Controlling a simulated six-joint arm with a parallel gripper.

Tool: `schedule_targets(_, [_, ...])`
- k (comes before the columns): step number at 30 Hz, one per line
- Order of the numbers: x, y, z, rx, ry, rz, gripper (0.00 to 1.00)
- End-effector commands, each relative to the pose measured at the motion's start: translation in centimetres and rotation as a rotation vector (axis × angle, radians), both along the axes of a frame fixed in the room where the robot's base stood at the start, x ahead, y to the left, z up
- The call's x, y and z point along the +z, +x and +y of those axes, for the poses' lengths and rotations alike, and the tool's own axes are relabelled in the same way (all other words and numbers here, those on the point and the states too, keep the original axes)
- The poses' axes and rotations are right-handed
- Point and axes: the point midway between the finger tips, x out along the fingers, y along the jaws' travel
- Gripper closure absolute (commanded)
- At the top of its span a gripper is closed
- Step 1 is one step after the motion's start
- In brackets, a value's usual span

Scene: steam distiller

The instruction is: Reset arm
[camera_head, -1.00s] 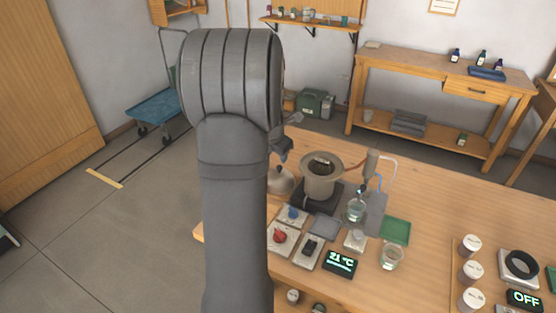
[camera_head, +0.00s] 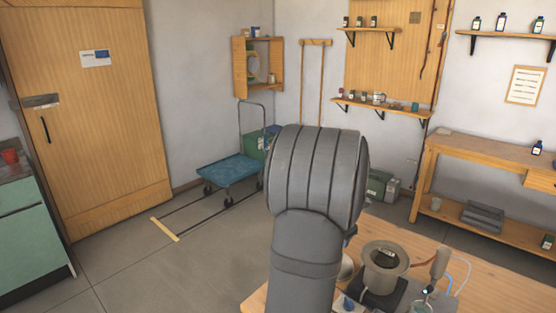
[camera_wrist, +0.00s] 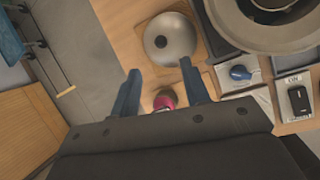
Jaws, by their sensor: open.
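My gripper (camera_wrist: 159,68) shows in the wrist view as two blue-grey fingers held apart, with nothing gripped between them. A round metal lid (camera_wrist: 168,40) with a dark knob rests on a wooden board just past the fingertips. A small pink-red object (camera_wrist: 164,99) shows between the fingers, partly hidden by the gripper body. In the head view my grey arm stands up in the middle and hides most of the gripper. The distiller pot (camera_head: 386,258) stands on the table right of my arm; its rim also shows in the wrist view (camera_wrist: 225,25).
The wooden table (camera_head: 480,268) fills the lower right. A blue knob (camera_wrist: 238,72) and a black switch (camera_wrist: 297,98) sit beside the lid. A blue cart (camera_head: 229,170) stands on open floor to the left. A wooden bench (camera_head: 485,152) stands at the back right.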

Motion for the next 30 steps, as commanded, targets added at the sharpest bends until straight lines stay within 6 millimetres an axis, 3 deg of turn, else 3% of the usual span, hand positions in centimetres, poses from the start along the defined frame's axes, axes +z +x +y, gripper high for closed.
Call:
schedule_targets(9, [-5.2, 2.0, -1.2, 0.0, 0.002, 0.003, 0.58])
schedule_targets(17, [-8.6, 3.3, -2.0, 0.0, 0.001, 0.002, 0.58])
schedule_targets(22, [-6.9, 3.3, -2.0, 0.0, 0.0, -0.001, 0.58])
schedule_targets(30, [-6.3, 3.3, -2.0, 0.0, 0.0, 0.0, 0.58])
